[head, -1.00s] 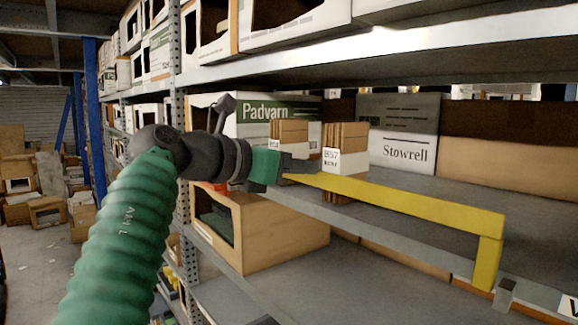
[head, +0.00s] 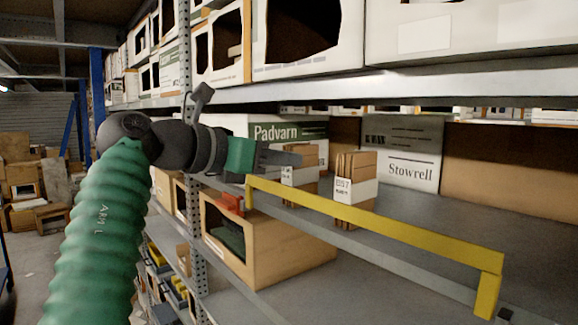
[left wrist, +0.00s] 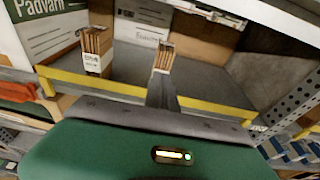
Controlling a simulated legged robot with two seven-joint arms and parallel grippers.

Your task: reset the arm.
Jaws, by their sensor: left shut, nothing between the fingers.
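My left gripper (head: 280,158) is at the end of the green-sleeved left arm, in front of the middle shelf. Its fingers are shut with nothing between them. In the head view it overlaps the Padvarn box (head: 262,128) and stands just above the left end of the yellow bar (head: 380,222). In the left wrist view the fingers (left wrist: 161,90) point at the shelf, in front of a small bundle of brown cartons. I cannot tell whether they touch anything. My right gripper is not in view.
Two small bundles of brown cartons, one labelled B57 (head: 355,180), stand behind the yellow bar. A white Stowrell box (head: 402,155) is further back. A perforated rack post (head: 187,150) stands close to my arm. Open floor (head: 40,260) lies at the left.

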